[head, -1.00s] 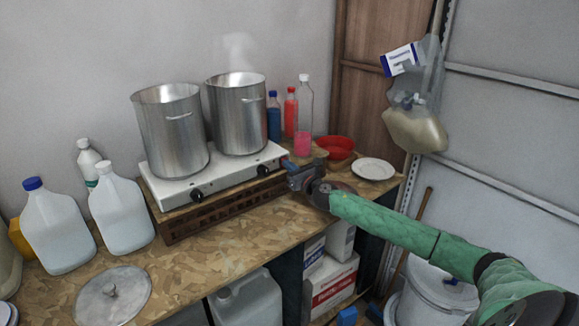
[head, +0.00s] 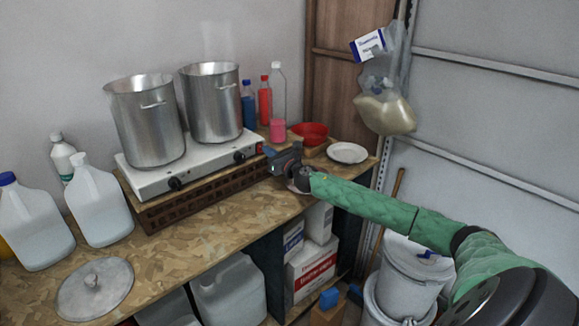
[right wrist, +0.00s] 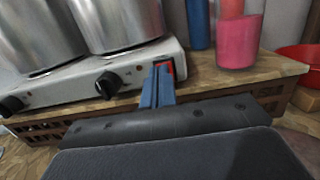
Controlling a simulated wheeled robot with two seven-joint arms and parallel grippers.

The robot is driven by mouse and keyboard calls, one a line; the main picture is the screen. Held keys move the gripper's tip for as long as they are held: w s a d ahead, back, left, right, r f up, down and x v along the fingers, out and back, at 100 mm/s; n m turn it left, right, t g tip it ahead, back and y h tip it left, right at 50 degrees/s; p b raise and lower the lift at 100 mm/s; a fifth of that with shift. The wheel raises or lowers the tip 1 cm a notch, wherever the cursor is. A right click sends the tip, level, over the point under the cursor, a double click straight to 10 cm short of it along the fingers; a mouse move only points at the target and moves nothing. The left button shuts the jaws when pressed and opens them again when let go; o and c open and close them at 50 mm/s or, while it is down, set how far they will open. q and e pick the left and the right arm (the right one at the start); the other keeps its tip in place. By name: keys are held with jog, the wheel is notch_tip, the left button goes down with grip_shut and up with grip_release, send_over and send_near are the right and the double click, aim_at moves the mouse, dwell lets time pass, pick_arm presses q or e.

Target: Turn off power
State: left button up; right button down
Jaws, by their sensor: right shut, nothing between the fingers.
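The white double hot plate (head: 150,184) stands on a brown slatted base on the wooden bench, with two steel pots (head: 147,125) (head: 212,105) on it. Its front has two black knobs (head: 176,183) (head: 240,157). A red power switch (right wrist: 170,66) shows at the right end of the front in the right wrist view. My right gripper (head: 268,152) is at that end. Its blue fingers (right wrist: 157,80) are shut and empty, their tips at the switch and covering part of it. I cannot tell whether they touch it or which way it is set. My left gripper is out of view.
Bottles (head: 278,105), a red bowl (head: 310,133) and a white plate (head: 348,152) stand close behind and right of my right gripper. White jugs (head: 100,205) and a lid (head: 95,290) are at left. A bag (head: 385,112) hangs at the right wall.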

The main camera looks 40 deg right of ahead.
pick_arm(q)
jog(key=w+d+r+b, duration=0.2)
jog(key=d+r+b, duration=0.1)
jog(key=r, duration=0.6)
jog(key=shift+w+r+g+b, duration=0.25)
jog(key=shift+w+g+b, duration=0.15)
jog(key=shift+b, duration=0.3)
pick_arm(e)
jog(key=s+d+r, duration=0.1)
jog(key=s, duration=1)
jog(key=shift+s, duration=0.2)
jog(key=shift+d, duration=0.1)
